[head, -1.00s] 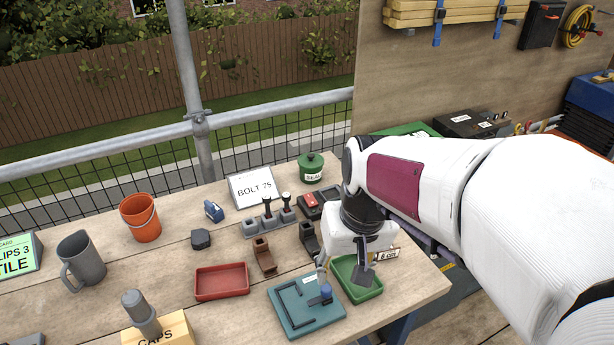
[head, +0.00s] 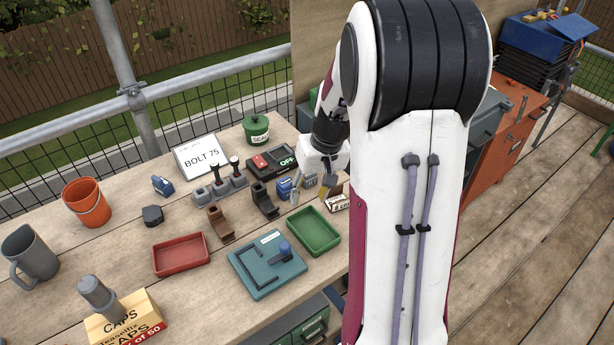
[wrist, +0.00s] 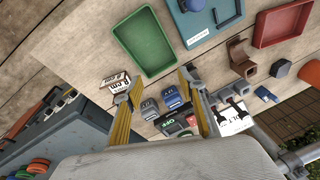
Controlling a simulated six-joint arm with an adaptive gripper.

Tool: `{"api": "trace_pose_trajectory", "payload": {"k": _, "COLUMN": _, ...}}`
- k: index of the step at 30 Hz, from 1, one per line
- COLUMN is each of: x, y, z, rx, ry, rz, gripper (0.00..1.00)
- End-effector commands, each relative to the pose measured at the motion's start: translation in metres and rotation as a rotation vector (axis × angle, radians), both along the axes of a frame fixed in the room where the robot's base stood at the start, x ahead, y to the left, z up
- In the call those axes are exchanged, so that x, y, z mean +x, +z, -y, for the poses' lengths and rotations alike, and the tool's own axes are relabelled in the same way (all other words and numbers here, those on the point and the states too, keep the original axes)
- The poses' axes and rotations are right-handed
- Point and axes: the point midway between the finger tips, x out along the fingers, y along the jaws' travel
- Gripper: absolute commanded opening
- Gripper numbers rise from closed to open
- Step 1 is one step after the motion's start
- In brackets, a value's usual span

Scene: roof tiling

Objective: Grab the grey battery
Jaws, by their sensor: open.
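The grey battery (wrist: 149,108) stands on the bench beside a blue battery (wrist: 172,97) in the wrist view. My gripper (wrist: 158,86) is open, and its yellow fingers spread to either side of the two batteries, without visible contact. In the head view my gripper (head: 311,191) is low over the right end of the bench. The grey battery (head: 311,181) is partly hidden there behind the fingers, with the blue battery (head: 284,187) just left of it.
A small labelled box (head: 337,200) stands close to the right finger. A red-and-black switch unit (head: 270,162) marked OFF is behind. Open wood lies around the red tray (head: 181,255).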

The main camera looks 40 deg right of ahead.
Motion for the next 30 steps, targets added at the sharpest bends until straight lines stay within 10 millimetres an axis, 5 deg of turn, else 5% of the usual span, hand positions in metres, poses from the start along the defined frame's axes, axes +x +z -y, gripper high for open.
{"api": "trace_pose_trajectory", "payload": {"k": 12, "x": 0.054, "y": -0.040, "z": 0.057, "rx": -0.038, "ry": 0.080, "rz": 0.089, "gripper": 0.40}}
{"api": "trace_pose_trajectory", "payload": {"k": 21, "x": 0.094, "y": -0.024, "z": 0.080, "rx": -0.135, "ry": 0.201, "rz": 0.200, "gripper": 0.40}}
{"api": "trace_pose_trajectory", "payload": {"k": 30, "x": 0.099, "y": -0.022, "z": 0.085, "rx": -0.181, "ry": 0.289, "rz": 0.220, "gripper": 0.40}}
